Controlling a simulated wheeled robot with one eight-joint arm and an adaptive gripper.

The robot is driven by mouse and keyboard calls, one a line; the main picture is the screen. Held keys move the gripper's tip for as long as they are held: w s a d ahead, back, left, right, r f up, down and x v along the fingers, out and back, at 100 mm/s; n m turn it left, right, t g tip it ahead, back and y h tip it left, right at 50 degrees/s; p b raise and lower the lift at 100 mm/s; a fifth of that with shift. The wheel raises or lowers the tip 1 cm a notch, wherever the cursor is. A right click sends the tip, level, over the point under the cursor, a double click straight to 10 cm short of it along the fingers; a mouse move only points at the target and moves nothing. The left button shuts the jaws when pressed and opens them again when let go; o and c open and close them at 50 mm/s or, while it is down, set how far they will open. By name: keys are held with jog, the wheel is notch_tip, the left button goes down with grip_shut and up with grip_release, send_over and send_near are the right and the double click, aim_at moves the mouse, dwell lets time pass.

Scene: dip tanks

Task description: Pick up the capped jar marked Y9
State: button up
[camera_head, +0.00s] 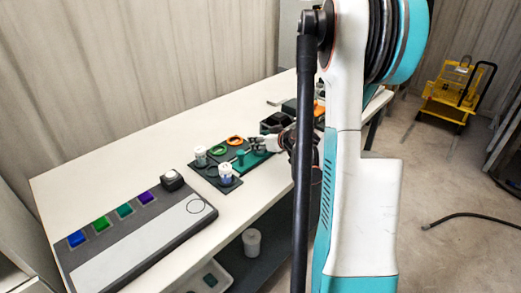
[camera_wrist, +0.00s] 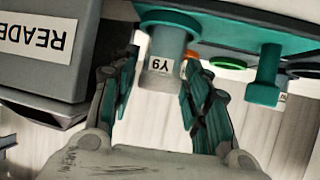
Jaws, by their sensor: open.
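In the wrist view, which is upside down, the jar marked Y9 (camera_wrist: 163,62) has a pale grey end bearing the label and a grey-teal body that meets a teal surface at the top. My gripper (camera_wrist: 162,72) is open, with one dark green finger on each side of the jar. In the head view my gripper (camera_head: 257,145) is low over the dark green trays, partly hidden by my arm. I cannot read any jar label there.
A grey READER box (camera_wrist: 45,50) is close to the left finger. A teal post (camera_wrist: 266,75) and green ring (camera_wrist: 229,63) are to the right. In the head view, two white-capped jars (camera_head: 200,156) (camera_head: 225,174) and an orange ring (camera_head: 235,140) are near my gripper.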

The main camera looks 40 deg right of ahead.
jog(key=shift+w+f, duration=0.15)
jog(key=shift+w, duration=0.05)
jog(key=shift+c, duration=0.3)
jog(key=c, duration=0.8)
